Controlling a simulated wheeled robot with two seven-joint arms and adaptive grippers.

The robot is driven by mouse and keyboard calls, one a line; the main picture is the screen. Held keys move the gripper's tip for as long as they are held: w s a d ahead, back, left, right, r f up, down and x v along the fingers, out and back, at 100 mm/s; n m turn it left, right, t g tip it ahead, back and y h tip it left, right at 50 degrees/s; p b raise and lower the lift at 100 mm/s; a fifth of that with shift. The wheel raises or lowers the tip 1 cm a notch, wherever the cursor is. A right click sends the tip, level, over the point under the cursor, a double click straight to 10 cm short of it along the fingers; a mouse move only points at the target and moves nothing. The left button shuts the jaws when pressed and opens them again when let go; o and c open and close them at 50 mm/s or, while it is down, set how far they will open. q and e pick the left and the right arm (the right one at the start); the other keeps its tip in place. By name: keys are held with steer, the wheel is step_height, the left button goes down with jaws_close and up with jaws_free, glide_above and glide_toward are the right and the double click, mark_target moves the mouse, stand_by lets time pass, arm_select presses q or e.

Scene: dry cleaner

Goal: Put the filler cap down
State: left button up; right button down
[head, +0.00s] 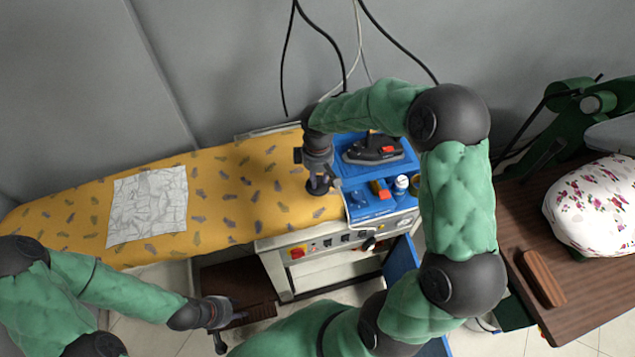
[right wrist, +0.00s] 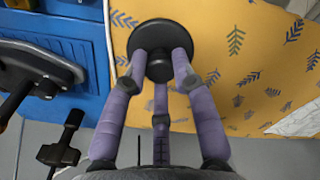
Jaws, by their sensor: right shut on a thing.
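The filler cap (right wrist: 160,42) is a round black disc with a black stem, seen in the right wrist view. My right gripper (right wrist: 160,65) has its purple fingers closed around the stem. In the head view my right gripper (head: 320,183) is over the right end of the yellow patterned ironing board (head: 240,190), just left of the blue tray (head: 362,208). The cap is at or just above the cloth; I cannot tell whether it touches. My left gripper (head: 222,330) hangs low in front of the board, away from the cap; its jaw opening is unclear.
A black iron (head: 373,150) stands on the blue surface. A white-capped bottle (head: 402,183) and an orange item (head: 380,189) are near it. A white patterned cloth (head: 147,206) lies on the board's left. The board's middle is clear. A brown table (head: 515,215) is at the right.

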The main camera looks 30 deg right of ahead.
mark_target(317, 177)
steer(key=shift+w+d+f, duration=0.1)
steer(key=shift+w+f, duration=0.05)
steer(key=shift+f, duration=0.8)
steer(key=shift+w+d+f, duration=0.1)
steer(key=shift+f, duration=0.85)
steer(key=shift+b, duration=0.3)
steer(key=shift+f, duration=0.15)
steer(key=c, duration=1)
jaws_free()
steer(key=shift+r, duration=0.35)
step_height(317, 177, up, 12)
steer(key=shift+a+f+p, duration=0.1)
steer(key=shift+f+p, duration=0.1)
steer(key=shift+p, duration=0.7)
